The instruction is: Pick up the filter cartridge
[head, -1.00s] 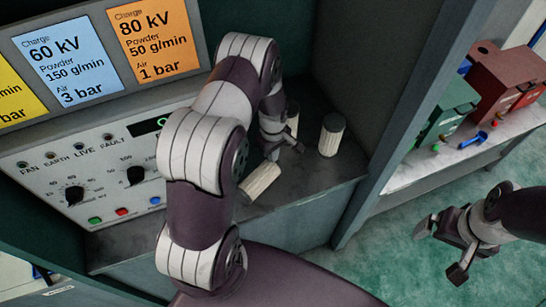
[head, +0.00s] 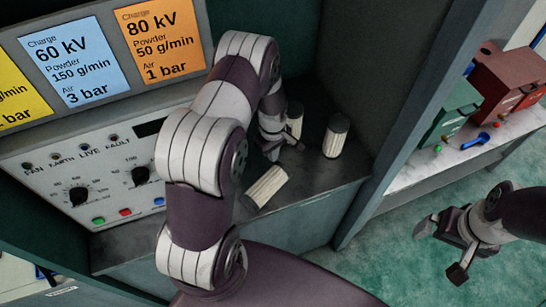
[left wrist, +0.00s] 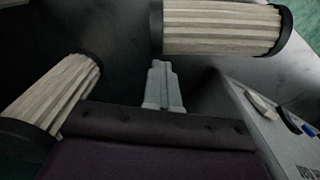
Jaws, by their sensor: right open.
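Three pale pleated cartridges with dark ends are on the grey ledge in the head view. One cartridge (head: 267,186) lies on its side nearest me. One cartridge (head: 336,138) stands upright at the right. Another cartridge (head: 295,119) stands behind my left gripper (head: 283,151), partly hidden by it. The left gripper is low between them, with no cartridge visibly held. In the left wrist view, its fingers (left wrist: 163,85) show between one cartridge (left wrist: 220,28) at the top and another cartridge (left wrist: 62,90) at the left; their gap cannot be made out. My right gripper (head: 442,250) is open and empty over the green floor.
A control panel (head: 100,165) with knobs and buttons stands at the left, under coloured charge cards (head: 160,40). A dark cabinet wall (head: 385,90) bounds the ledge at the right. Beyond it, a shelf (head: 420,172) holds green (head: 455,110) and red (head: 510,80) boxes.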

